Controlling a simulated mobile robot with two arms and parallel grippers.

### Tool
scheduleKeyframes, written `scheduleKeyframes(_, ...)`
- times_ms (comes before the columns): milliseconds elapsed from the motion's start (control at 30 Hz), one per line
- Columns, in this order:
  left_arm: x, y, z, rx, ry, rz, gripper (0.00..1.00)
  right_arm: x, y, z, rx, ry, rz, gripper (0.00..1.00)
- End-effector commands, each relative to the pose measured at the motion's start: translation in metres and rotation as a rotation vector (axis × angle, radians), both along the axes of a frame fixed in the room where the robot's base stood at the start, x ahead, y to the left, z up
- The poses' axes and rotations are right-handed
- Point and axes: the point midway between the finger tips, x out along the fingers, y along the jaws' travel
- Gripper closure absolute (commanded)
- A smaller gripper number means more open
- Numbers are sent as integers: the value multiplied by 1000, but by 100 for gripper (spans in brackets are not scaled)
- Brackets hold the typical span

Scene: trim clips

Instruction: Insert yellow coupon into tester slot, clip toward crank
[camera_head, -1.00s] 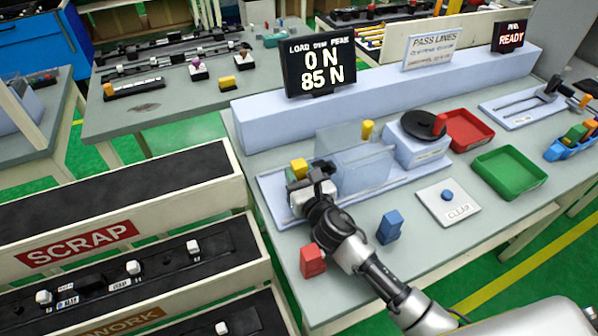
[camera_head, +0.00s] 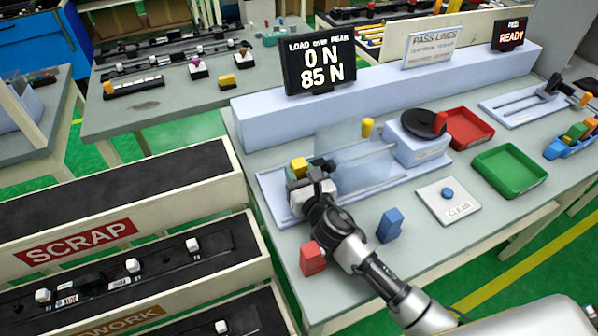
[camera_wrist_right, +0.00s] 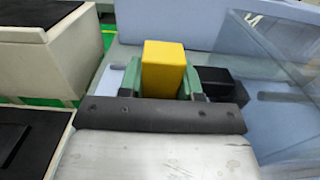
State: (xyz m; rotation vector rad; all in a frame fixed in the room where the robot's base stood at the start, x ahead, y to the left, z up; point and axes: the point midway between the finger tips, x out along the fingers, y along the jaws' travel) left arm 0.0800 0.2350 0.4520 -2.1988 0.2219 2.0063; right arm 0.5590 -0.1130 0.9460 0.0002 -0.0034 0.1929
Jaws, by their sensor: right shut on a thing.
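My right gripper (camera_head: 312,178) is shut on the yellow coupon (camera_head: 298,168) at the left end of the tester (camera_head: 268,190). In the right wrist view the yellow coupon (camera_wrist_right: 163,68) stands between the green-faced fingers (camera_wrist_right: 160,78). Its lower part is hidden by the gripper, so I cannot tell whether it touches the slot. No clip shows clearly on it. A black block (camera_wrist_right: 216,80) sits just right of the fingers. The crank (camera_head: 423,124), a black disc on a pale housing, is at the tester's right end. My left gripper is out of view.
A clear panel (camera_head: 340,145) stands along the tester. Red (camera_head: 312,259) and blue (camera_head: 389,226) blocks stand in front, near my right arm. A clear-button plate (camera_head: 447,202), a green tray (camera_head: 508,170) and a red tray (camera_head: 466,128) are to the right. Scrap bins (camera_head: 110,232) stand left.

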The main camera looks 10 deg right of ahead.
Motion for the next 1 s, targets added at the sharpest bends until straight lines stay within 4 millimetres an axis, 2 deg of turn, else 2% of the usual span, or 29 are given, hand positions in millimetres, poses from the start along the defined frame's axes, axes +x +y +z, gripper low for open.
scheduleKeyframes(233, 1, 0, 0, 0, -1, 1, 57, -1, 0, -3, -1, 6, 0, 90)
scheduleKeyframes(267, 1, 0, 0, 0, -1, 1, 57, -1, 0, -3, -1, 6, 0, 65)
scheduleKeyframes(400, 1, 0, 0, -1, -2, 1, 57, -1, 0, -4, -1, 7, -1, 43)
scheduleKeyframes(467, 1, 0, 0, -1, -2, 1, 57, -1, 0, -4, -1, 7, -1, 37)
scheduleKeyframes(800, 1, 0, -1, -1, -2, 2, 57, -2, -1, -4, -2, 7, -1, 37)
scheduleKeyframes(1000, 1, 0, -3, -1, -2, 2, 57, -28, -6, -5, -3, 7, 0, 37)
